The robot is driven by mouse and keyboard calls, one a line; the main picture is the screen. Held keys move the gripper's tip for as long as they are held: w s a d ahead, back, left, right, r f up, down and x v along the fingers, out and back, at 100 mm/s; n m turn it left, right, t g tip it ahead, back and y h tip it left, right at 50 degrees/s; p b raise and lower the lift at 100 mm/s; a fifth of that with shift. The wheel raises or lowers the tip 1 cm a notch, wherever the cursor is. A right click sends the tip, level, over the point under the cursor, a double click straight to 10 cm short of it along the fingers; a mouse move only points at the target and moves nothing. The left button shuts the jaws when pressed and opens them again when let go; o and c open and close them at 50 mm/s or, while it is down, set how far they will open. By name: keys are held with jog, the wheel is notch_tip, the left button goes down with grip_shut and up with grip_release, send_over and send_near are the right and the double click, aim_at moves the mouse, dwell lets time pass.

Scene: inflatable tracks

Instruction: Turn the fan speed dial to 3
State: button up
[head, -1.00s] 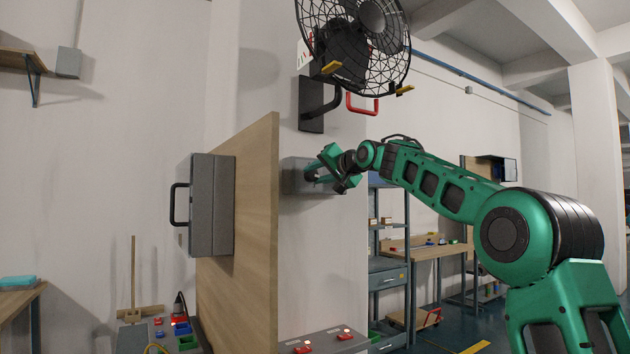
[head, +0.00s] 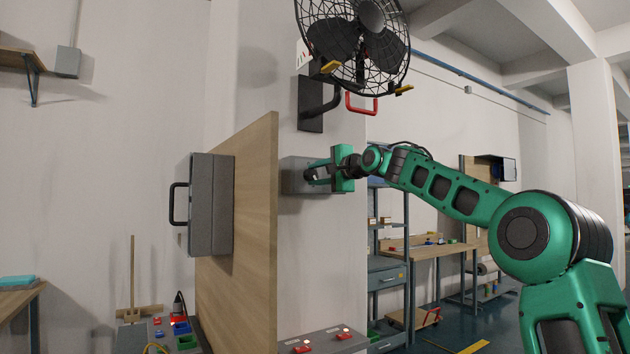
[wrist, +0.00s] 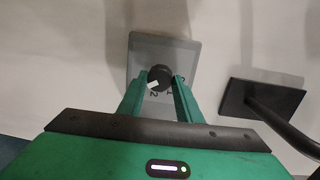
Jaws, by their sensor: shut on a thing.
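The fan speed dial (wrist: 160,78) is a dark round knob on a grey box (wrist: 182,48) on the wall. A white pointer mark on it faces down-left in the wrist view, close to the digit 2; other digits sit to its right, too small to read surely. My gripper (wrist: 161,82) is shut on the dial, one green finger on each side. In the head view the gripper (head: 316,174) reaches the grey box (head: 293,177) from the right and hides the dial. The black caged fan (head: 355,42) is mounted on the wall above.
A wooden panel (head: 248,225) with a grey handled case (head: 212,205) stands left of the box. The fan's dark wall bracket (head: 311,103) and red handle (head: 362,106) hang above my arm. Shelves and a workbench (head: 440,251) stand behind on the right.

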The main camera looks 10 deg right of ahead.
jog(key=shift+w+d+f+m, duration=0.15)
jog(key=shift+d+f+m, duration=0.1)
jog(key=shift+m, duration=0.15)
jog(key=o, duration=1)
jog(key=shift+o, duration=0.2)
jog(key=shift+a+r, duration=0.1)
jog(key=shift+a, duration=0.05)
jog(key=shift+s, duration=0.4)
jog(key=v, duration=0.9)
jog(key=shift+s+d, duration=0.25)
jog(key=shift+s, duration=0.1)
